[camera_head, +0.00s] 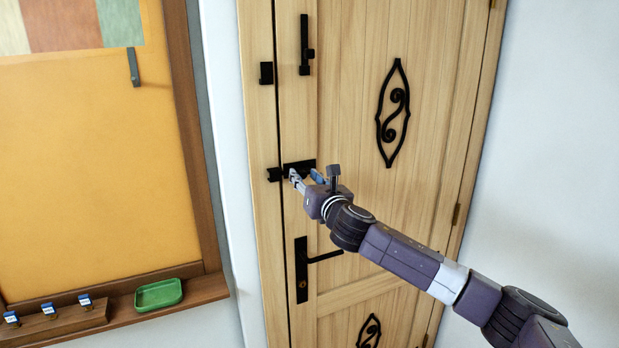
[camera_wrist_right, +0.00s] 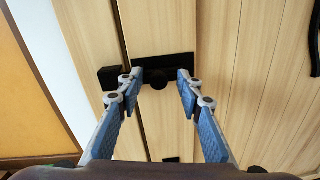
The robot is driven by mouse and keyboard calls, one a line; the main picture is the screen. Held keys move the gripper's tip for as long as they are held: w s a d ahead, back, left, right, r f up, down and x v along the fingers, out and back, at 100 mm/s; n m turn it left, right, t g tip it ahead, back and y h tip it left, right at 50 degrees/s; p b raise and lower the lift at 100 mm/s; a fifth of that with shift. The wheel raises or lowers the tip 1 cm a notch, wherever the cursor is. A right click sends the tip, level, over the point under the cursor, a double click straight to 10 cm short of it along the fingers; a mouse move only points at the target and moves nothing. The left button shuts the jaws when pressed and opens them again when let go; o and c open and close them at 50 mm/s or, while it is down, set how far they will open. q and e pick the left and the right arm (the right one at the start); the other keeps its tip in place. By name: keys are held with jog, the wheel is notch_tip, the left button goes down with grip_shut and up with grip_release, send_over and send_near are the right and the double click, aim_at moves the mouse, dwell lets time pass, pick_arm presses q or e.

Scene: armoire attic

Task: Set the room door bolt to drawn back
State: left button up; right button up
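The wooden room door (camera_head: 350,130) appears closed against its frame. Its black bolt plate (camera_head: 300,166) sits above the door handle, with a black keeper (camera_head: 273,174) on the frame to its left. The wrist view shows the plate (camera_wrist_right: 165,64), a round dark knob (camera_wrist_right: 157,80) and the keeper (camera_wrist_right: 110,77). My right gripper (camera_head: 304,177) is open at the bolt. In the wrist view its fingertips (camera_wrist_right: 160,74) lie either side of the knob, with gaps. The left finger hides part of the space between plate and keeper, so the bar's position is unclear. My left gripper is out of view.
A black lever handle (camera_head: 302,270) is below the bolt. A second black latch (camera_head: 304,45) with its own keeper (camera_head: 266,73) is higher up. Left of the door hangs an orange board (camera_head: 90,180) with a ledge holding a green tray (camera_head: 158,294).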

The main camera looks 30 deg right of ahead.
grip_shut()
jog(key=d+p, duration=0.1)
jog(key=d, duration=0.2)
jog(key=shift+s+d, duration=0.1)
jog(key=shift+d, duration=0.25)
jog(key=shift+c, duration=0.7)
grip_release()
jog(key=shift+o, duration=1.1)
jog(key=shift+d, duration=0.3)
